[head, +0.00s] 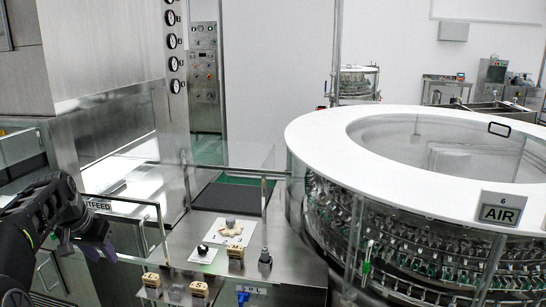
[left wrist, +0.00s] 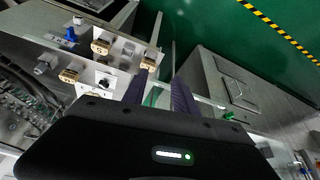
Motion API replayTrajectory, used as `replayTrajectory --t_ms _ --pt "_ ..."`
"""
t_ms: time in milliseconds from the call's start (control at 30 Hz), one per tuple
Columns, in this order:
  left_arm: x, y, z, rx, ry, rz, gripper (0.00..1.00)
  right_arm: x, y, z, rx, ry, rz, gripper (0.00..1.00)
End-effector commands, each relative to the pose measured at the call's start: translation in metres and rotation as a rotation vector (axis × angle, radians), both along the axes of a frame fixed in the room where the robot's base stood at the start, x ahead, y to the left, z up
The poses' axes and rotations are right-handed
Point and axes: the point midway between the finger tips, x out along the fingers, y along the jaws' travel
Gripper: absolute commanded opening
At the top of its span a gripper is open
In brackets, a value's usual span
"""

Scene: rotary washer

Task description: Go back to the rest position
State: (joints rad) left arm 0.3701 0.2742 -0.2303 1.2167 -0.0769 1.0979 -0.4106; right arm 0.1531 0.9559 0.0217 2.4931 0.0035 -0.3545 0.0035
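My left gripper (head: 98,240) is at the left of the head view, at the end of my dark arm. It hangs in front of the glass panel by the OUTFEED sign (head: 97,205), left of the steel control panel (head: 205,278). In the left wrist view its two purple fingers (left wrist: 160,92) stand apart with nothing seen between them. The control panel (left wrist: 112,45) shows beyond them, tilted, with its knobs and switches. My right gripper is in neither view.
The round washer (head: 400,210) with its white ring top (head: 330,140) fills the right. It carries an AIR sign (head: 500,212). A steel cabinet (head: 100,45) stands at the left. Glass guards (head: 225,155) stand behind the panel. Green floor (left wrist: 225,35) shows in the wrist view.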

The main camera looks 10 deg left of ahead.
Motion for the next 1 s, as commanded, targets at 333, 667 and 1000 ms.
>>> replayTrajectory --t_ms 333,667,1000 --pt "0.032 0.014 -0.003 0.041 -0.146 0.099 0.34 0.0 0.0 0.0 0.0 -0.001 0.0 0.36" --pt "0.07 -0.033 -0.095 -0.007 -0.224 0.14 0.34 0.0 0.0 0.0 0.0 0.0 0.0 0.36" --pt "0.05 -0.196 -0.276 -0.168 -0.173 0.115 0.34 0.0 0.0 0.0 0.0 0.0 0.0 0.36"
